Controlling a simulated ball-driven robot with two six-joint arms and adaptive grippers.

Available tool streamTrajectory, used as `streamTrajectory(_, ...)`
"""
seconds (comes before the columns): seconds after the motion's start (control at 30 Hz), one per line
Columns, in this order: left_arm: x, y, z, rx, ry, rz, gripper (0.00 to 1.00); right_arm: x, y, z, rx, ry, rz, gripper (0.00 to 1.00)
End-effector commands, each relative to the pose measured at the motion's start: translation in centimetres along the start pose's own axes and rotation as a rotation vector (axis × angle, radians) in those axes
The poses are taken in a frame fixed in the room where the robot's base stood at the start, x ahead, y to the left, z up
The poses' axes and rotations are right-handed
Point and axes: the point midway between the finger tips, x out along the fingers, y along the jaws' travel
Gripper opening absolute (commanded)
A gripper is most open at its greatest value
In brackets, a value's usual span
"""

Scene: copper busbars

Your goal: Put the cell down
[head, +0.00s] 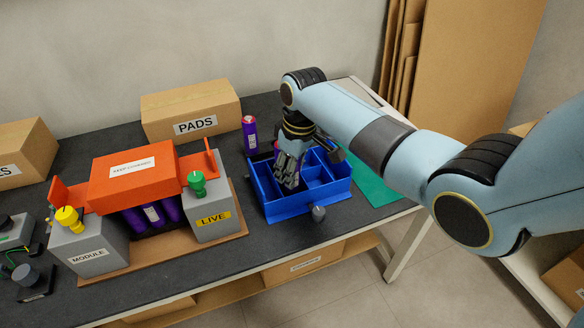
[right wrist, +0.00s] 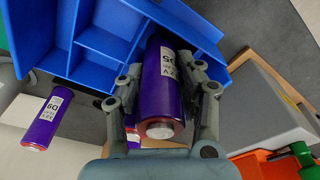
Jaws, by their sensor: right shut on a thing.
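My right gripper (head: 289,178) is shut on a purple cell (right wrist: 161,85), one finger on each side in the right wrist view. The cell's end with a pale round terminal faces the wrist camera. The gripper is at the blue divided tray (head: 323,206), which also shows in the wrist view (right wrist: 98,48). I cannot tell whether the cell's far end touches the tray floor. In the head view the gripper hides most of the cell. My left gripper is not in view.
The module (head: 95,245), with an orange cover (head: 130,172) and a green knob (head: 197,184), stands left of the tray. A PADS box (head: 190,110) is behind. A green mat (head: 375,187) lies right of the tray. The table's front edge is close to the tray.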

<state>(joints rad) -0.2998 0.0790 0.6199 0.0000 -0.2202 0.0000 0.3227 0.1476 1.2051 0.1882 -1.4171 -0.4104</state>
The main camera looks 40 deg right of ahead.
Motion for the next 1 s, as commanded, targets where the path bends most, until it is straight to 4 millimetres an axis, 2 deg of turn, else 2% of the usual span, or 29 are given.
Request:
streamTrajectory(0.03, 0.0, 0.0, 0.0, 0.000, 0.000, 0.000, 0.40, -0.1, 0.0, 0.0, 0.000, 0.001, 0.000, 0.38)
streamTrajectory(0.2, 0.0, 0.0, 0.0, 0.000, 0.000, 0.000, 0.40, -0.1, 0.0, 0.0, 0.000, 0.001, 0.000, 0.59)
streamTrajectory(0.47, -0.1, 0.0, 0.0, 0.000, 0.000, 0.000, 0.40, -0.2, 0.0, -0.1, 0.000, 0.001, 0.001, 0.59)
streamTrajectory(0.57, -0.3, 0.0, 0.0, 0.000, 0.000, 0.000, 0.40, -0.9, 0.1, -0.2, 0.000, 0.003, 0.002, 0.59)
streamTrajectory(0.67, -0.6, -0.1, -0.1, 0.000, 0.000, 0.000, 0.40, -2.5, 0.1, -0.3, 0.000, 0.004, 0.003, 0.59)
streamTrajectory(1.0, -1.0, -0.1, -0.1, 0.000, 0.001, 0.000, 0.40, -10.2, 0.1, -0.3, -0.001, 0.004, 0.002, 0.59)
